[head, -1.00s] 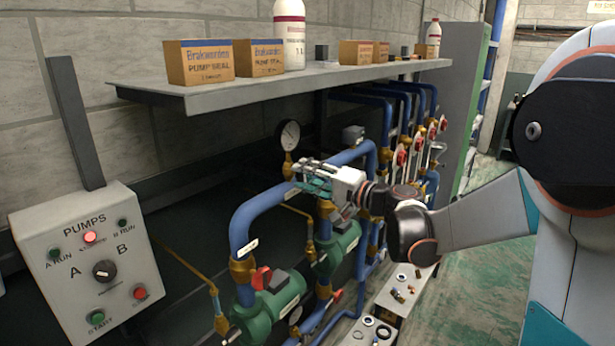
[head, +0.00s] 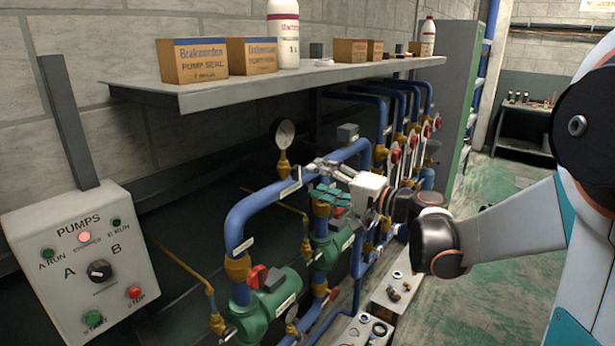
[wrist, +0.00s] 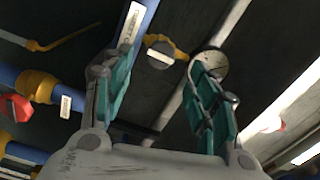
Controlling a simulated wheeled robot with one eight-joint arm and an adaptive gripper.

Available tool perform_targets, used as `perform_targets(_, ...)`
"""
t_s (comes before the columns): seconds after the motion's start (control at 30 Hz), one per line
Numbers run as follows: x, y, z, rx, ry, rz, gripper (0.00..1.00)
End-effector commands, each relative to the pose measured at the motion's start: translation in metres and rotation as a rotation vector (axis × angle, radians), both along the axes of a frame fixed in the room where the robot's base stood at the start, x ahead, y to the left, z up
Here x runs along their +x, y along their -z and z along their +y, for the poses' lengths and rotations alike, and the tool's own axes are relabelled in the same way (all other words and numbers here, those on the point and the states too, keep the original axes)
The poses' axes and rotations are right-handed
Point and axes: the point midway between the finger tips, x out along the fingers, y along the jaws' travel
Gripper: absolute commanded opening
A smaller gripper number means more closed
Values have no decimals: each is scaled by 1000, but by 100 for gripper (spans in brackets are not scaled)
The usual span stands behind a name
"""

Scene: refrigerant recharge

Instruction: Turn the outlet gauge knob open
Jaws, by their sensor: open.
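The outlet gauge (head: 283,133) stands on a brass stem above the blue outlet pipe in the head view. In the wrist view its round face (wrist: 216,66) is partly covered by my right finger. A round grey knob with a pale bar (wrist: 160,55) sits on the brass fitting beside the gauge, next to a labelled blue pipe (wrist: 135,25). My gripper (head: 312,180) is open and empty. In the wrist view the knob lies beyond and between the two teal-padded fingers (wrist: 160,85), apart from them. I cannot make out the knob in the head view.
Green pumps (head: 268,305) with red handles stand below the blue pipes. A pump control box (head: 85,265) is at left. A shelf (head: 300,80) with boxes and bottles overhangs the pipes. Open green floor (head: 480,290) lies to the right.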

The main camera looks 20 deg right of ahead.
Motion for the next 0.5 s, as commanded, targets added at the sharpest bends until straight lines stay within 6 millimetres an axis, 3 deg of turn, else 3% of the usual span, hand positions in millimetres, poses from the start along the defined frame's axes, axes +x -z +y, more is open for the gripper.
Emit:
perform_targets(0.2, -33, 0, -24, 0, 2, 0, 54)
perform_targets(0.5, -49, 0, -35, 0, 0, 0, 54)
